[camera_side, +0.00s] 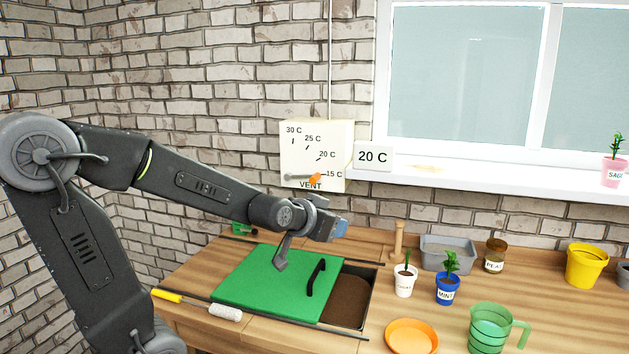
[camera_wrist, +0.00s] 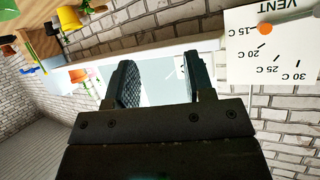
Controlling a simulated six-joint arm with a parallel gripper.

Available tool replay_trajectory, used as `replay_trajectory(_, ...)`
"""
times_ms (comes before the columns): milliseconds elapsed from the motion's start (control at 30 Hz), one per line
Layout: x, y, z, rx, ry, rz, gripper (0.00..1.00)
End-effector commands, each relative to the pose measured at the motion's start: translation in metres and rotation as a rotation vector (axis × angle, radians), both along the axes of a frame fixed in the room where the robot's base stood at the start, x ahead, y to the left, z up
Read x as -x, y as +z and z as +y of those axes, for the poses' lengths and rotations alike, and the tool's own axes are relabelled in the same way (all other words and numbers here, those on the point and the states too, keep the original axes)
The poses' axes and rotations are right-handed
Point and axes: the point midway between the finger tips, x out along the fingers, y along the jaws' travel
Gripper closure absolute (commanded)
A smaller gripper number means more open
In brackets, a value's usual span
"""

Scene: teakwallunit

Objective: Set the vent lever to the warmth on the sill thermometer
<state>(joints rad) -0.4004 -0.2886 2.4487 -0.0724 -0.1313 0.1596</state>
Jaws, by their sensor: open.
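The white vent panel (camera_side: 303,157) hangs on the brick wall, marked 15 C, 20 C, 25 C and 30 C. Its grey lever with an orange knob (camera_side: 314,179) points at the 15 C mark. In the wrist view the panel (camera_wrist: 280,55) appears upside down at the upper right, with the orange knob (camera_wrist: 264,28) by 15 C. The sill thermometer (camera_side: 373,156) is a white plate reading 20 C, just right of the panel. My gripper (camera_wrist: 160,75) is open and empty, its fingers apart from the lever. In the side view my gripper (camera_side: 341,229) is below and right of the panel.
Below is a wooden bench with a green lid (camera_side: 265,280) over a soil bin (camera_side: 348,298). Small pots, including a blue MINT pot (camera_side: 447,288), a grey tray (camera_side: 447,253) and a green jug (camera_side: 490,328) stand to the right. The window sill (camera_side: 500,175) juts out right of the panel.

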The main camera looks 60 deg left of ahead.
Motion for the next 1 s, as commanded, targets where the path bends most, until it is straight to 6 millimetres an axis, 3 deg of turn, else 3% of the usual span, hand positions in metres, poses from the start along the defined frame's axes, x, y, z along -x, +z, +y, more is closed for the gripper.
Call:
replay_trajectory(33,-0.007,-0.003,0.027,-0.036,0.056,-0.045,0.52)
replay_trajectory(100,-0.012,-0.002,0.059,-0.098,0.124,-0.116,0.52)
replay_trajectory(300,-0.007,0.002,0.129,-0.262,0.279,-0.261,0.52)
replay_trajectory(400,-0.002,0.003,0.146,-0.314,0.323,-0.300,0.52)
replay_trajectory(633,-0.006,0.005,0.162,-0.346,0.346,-0.323,0.52)
replay_trajectory(1000,-0.056,0.004,0.212,-0.344,0.344,-0.322,0.52)
